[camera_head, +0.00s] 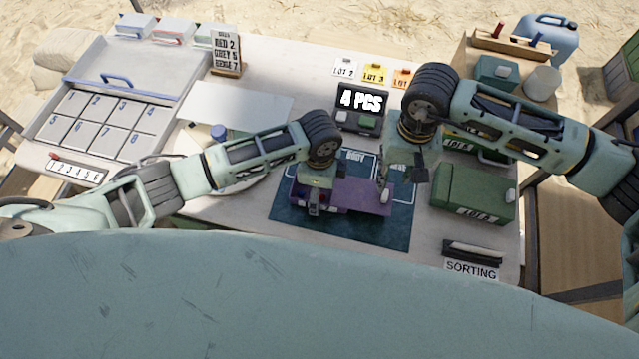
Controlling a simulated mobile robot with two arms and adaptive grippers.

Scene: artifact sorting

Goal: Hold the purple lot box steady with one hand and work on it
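The purple lot box (352,193) lies on a dark blue mat (290,214) in the middle of the table. My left gripper (315,203) is low over the left end of the box; its fingers hide that end, and whether they grip it I cannot tell. My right gripper (402,180) is at the right end of the box, with its fingers apart. One finger is close to a small white latch-like part (385,196) on the box; contact is unclear.
Green lot boxes (470,193) stand right of the mat. A "4 PCS" display (361,101) is behind it. A numbered compartment tray (95,122) is at left, and a "SORTING" sign (471,270) is at the front right. White table shows below the mat's left.

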